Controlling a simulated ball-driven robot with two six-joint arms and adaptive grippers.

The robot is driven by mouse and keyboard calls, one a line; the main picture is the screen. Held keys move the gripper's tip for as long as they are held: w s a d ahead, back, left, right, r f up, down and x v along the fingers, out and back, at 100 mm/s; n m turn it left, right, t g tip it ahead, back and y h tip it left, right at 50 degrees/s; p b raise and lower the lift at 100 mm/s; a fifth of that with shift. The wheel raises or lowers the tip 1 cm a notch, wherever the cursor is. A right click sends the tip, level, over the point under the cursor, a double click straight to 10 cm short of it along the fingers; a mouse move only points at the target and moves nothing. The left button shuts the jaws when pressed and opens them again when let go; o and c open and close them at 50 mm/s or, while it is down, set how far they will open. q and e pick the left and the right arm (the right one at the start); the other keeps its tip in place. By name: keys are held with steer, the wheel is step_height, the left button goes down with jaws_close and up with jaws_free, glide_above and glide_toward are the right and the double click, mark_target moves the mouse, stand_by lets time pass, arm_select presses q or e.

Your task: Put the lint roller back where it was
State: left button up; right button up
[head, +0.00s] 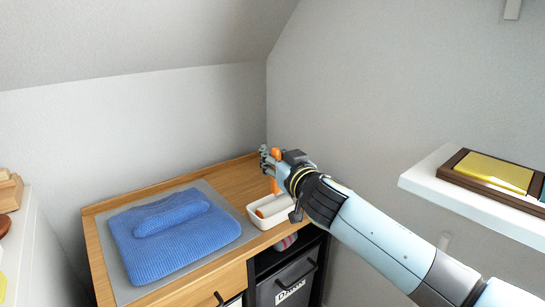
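My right gripper (268,160) reaches in from the right, above the back right part of the wooden dresser top. It appears shut on an upright orange thing, which I take to be the lint roller (275,186); its orange shows above and below the fingers, and the gripper hides the rest. A small white tray (283,216) stands just below, at the right edge of the top. A small orange piece (260,213) shows at the tray's left end; I cannot tell what it is. My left gripper is not in view.
A folded blue knitted garment (165,245) lies on a grey mat (223,256) on the dresser top (220,182). A dark bin (285,285) sits in the open compartment below. A white wall shelf (425,180) at right holds a brown-framed tray (470,178). White furniture stands at far left.

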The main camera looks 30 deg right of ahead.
steer(key=shift+o, duration=1.2)
steer(key=shift+r, duration=0.2)
steer(key=s+a+b, duration=0.2)
steer(key=s, duration=0.9)
steer(key=s+d+f+g, duration=0.1)
steer(key=s+f+g, duration=0.35)
steer(key=f, duration=0.85)
steer(key=s+d+f+n+g, duration=0.1)
steer(key=s+f+g, duration=0.1)
steer(key=s+f, duration=0.75)
steer(key=s+d+f+g, duration=0.1)
steer(key=s+f+g, duration=0.25)
steer(key=f, duration=1.25)
steer(key=s+a+f+g+y, duration=0.1)
steer(key=s+f+g, duration=0.1)
steer(key=s+f, duration=0.4)
steer(key=s+a+f+g, duration=0.1)
steer(key=s+f, duration=0.2)
steer(key=s, duration=0.5)
steer(key=s+a+f+g+p, duration=0.1)
steer(key=s+g, duration=0.1)
steer(key=s, duration=0.6)
steer(key=s+a+f+n+g+y+p, duration=0.1)
steer(key=s+a+g+p, duration=0.1)
steer(key=s, duration=0.6)
steer(key=shift+a, duration=0.25)
